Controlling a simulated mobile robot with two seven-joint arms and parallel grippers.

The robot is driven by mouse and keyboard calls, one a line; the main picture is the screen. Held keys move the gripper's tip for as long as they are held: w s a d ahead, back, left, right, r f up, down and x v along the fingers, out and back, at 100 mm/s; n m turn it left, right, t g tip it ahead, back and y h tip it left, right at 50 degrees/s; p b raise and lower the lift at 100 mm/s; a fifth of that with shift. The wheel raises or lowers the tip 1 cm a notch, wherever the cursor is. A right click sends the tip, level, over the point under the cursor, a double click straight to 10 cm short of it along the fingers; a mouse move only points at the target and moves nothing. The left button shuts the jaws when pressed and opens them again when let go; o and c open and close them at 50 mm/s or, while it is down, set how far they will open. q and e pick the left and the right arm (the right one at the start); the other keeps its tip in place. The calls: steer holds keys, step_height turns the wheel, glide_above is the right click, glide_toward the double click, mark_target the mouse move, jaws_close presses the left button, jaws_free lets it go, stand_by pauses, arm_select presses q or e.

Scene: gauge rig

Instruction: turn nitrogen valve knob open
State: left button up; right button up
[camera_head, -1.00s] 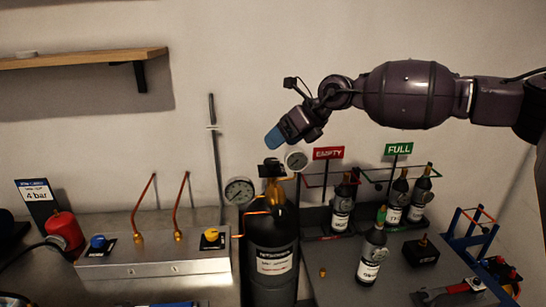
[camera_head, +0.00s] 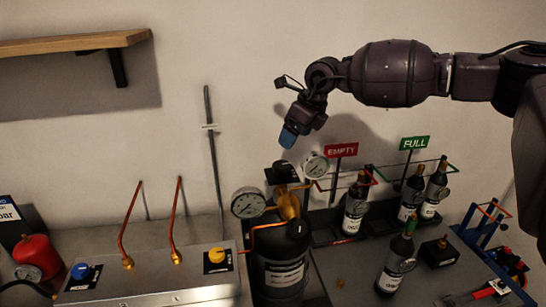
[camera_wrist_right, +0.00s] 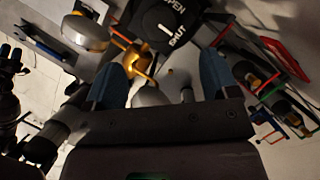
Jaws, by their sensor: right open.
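The nitrogen valve knob (camera_head: 282,173) is a black knob on top of a dark gas cylinder (camera_head: 280,262) with a brass valve. In the right wrist view the knob (camera_wrist_right: 172,20) shows OPEN and SHUT lettering and a white pointer line near SHUT. My right gripper (camera_head: 288,138) hangs just above the knob in the head view, apart from it. Its blue fingers (camera_wrist_right: 165,62) are open in the wrist view, with nothing between them; the knob lies beyond their tips. My left gripper is not seen.
Two round gauges, left (camera_head: 248,203) and right (camera_head: 315,166), flank the knob closely. EMPTY (camera_head: 341,149) and FULL (camera_head: 414,142) signs and several dark bottles stand to the right. A metal panel (camera_head: 150,290) with blue and yellow knobs and copper pipes lies left.

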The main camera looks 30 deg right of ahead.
mark_target(282, 164)
steer(key=p+x, duration=0.1)
steer(key=x, duration=0.9)
steer(key=shift+s+f, duration=0.15)
steer(key=c, duration=0.9)
